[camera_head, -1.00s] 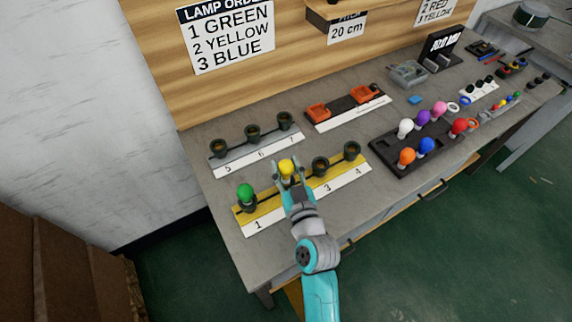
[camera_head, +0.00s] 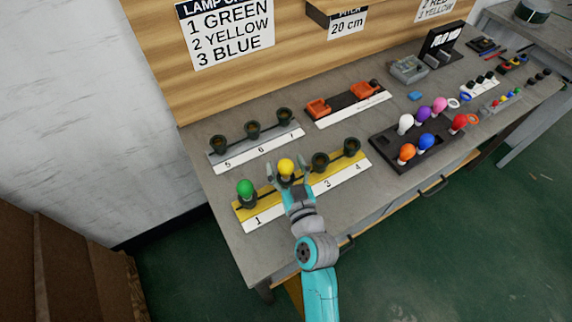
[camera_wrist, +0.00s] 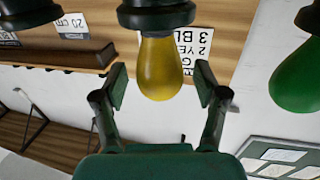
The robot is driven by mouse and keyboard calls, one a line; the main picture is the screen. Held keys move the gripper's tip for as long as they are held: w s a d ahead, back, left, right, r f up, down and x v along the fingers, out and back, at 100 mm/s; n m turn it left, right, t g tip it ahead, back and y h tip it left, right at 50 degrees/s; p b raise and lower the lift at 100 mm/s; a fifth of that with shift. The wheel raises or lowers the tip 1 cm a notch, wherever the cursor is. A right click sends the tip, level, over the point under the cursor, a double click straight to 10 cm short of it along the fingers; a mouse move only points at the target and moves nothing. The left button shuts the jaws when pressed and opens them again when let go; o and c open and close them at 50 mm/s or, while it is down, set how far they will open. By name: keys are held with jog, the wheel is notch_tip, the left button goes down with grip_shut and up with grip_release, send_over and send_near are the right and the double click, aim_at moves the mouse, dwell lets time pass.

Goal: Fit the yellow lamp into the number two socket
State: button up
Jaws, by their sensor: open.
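The yellow lamp (camera_head: 286,167) sits upright in the second socket of the yellow-based strip (camera_head: 241,214), between the green lamp and socket 3. In the wrist view, which looks upside down, the yellow lamp (camera_wrist: 160,68) has its base in the dark socket (camera_wrist: 157,14). My gripper (camera_head: 287,172) is open around the yellow lamp. In the wrist view its fingers (camera_wrist: 161,88) stand one on each side of the bulb, with a gap on both sides. The green lamp (camera_head: 245,188) is in socket 1 and also shows in the wrist view (camera_wrist: 297,78).
Sockets 3 (camera_head: 320,161) and 4 (camera_head: 352,147) are empty. A strip with sockets 5 to 7 (camera_head: 255,148) stands behind. A dark tray (camera_head: 387,142) with several lamps, including a blue one (camera_head: 426,141), is at right. The lamp order sign (camera_head: 229,34) hangs on the back board.

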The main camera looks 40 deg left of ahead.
jog(key=v, duration=1.2)
dwell(0.5)
jog(key=s+d+f+m+t+h, duration=0.1)
jog(key=s+d+f+m+h, duration=0.15)
jog(key=d, duration=0.55)
jog(key=s+d+f+m+t+h, duration=0.2)
jog(key=s+d+h, duration=0.1)
jog(key=d, duration=0.4)
jog(key=s+d+f+m+t+h, duration=0.1)
jog(key=s+d+f+m+h, duration=0.15)
jog(key=d, duration=0.55)
jog(key=s+d+r+m+h, duration=0.2)
jog(key=s+d+r+h, duration=0.1)
jog(key=s+d, duration=0.3)
jog(key=s+d+r+m+h, duration=0.1)
jog(key=s+d+r+h, duration=0.2)
jog(key=s, duration=0.6)
jog(key=d+r, duration=0.1)
jog(key=d, duration=0.1)
jog(key=shift+s+d+m+h, duration=0.3)
jog(key=shift+d+m+h, duration=0.1)
